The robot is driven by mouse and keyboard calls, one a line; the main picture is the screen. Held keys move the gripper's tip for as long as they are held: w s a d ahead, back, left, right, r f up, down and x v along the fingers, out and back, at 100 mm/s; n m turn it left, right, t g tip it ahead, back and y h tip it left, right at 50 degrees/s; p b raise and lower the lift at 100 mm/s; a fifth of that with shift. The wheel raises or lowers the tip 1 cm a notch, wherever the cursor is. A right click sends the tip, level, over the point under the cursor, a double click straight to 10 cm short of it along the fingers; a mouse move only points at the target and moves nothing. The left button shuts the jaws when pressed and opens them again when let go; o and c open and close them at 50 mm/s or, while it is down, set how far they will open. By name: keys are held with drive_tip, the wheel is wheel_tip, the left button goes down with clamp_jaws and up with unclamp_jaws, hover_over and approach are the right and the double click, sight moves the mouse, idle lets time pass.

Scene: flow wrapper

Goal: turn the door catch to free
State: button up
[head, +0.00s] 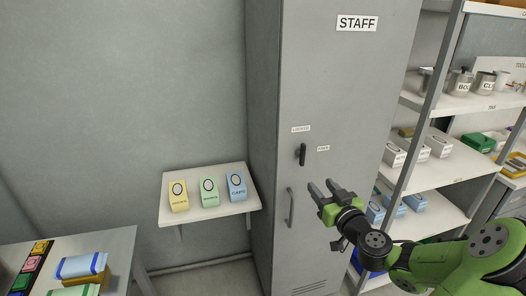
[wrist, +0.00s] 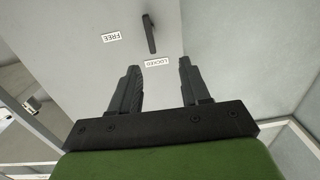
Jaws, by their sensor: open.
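The door catch (head: 302,154) is a small black lever on the grey STAFF locker door (head: 335,90). It stands upright, its upper end toward the LOCKED label (head: 300,129); the FREE label (head: 323,148) is to its right. In the wrist view the scene is upside down, and the catch (wrist: 150,34) points at the LOCKED label (wrist: 157,62), with the FREE label (wrist: 111,37) to the left. My gripper (head: 321,186) is open and empty, below and right of the catch in the head view, apart from it. Both fingers (wrist: 159,66) show in the wrist view.
A grey door handle (head: 290,207) is below the catch. A wall shelf (head: 210,213) with three small boxes is left of the locker. A rack (head: 430,175) with boxes and cans stands close on the right, behind my arm. A table (head: 120,245) is at lower left.

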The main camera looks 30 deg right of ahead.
drive_tip(key=d, duration=0.1)
drive_tip(key=p, duration=0.5)
approach(304, 154)
drive_tip(key=shift+m+h, duration=0.3)
drive_tip(key=shift+h, duration=0.1)
drive_tip(key=x, duration=0.8)
drive_tip(key=shift+w+a+f, duration=0.15)
drive_tip(key=shift+w, duration=0.2)
clamp_jaws()
